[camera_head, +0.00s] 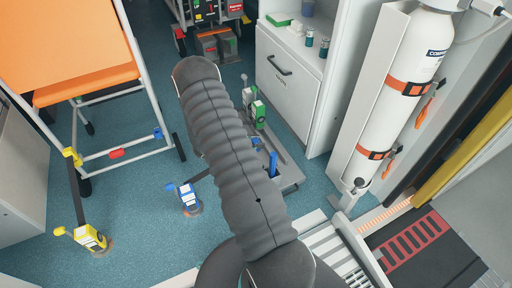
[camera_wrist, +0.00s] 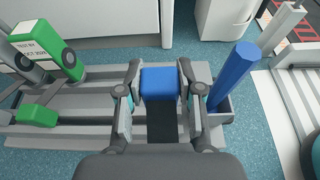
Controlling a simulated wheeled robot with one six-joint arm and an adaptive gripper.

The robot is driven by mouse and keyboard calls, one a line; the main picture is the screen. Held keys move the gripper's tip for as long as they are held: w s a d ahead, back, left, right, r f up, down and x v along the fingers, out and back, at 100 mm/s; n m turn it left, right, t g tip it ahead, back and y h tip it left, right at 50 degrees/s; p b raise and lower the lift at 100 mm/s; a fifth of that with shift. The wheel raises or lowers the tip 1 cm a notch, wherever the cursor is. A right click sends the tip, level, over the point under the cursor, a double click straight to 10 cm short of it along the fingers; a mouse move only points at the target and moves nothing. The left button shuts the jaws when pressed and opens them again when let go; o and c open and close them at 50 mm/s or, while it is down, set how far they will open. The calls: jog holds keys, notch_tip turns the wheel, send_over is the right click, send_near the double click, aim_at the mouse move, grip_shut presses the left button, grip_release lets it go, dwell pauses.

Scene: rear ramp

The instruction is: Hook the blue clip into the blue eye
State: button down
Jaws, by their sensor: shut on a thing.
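My gripper (camera_wrist: 160,92) is shut on the blue clip (camera_wrist: 159,82), a blue block with a black strap running from it toward the wrist. It is held above the grey floor plate, left of an upright blue post (camera_wrist: 233,75). In the head view my arm hides most of the gripper; the post (camera_head: 272,163) shows beside it. A blue fitting (camera_head: 158,133), which looks like the blue eye, is on the white frame under the orange seat, apart from the clip. A blue-marked strap reel (camera_head: 188,198) is on the floor left of my arm.
A yellow reel (camera_head: 91,239) has a strap up to a yellow fitting (camera_head: 72,157) on the frame. A red fitting (camera_head: 117,153) is on the same frame. A white cabinet (camera_head: 291,82) stands behind. Blue floor lies open between.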

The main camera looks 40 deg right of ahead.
jog(key=shift+r, duration=0.9)
jog(key=shift+r, duration=0.15)
jog(key=shift+r+p, duration=0.95)
jog(key=shift+r, duration=0.4)
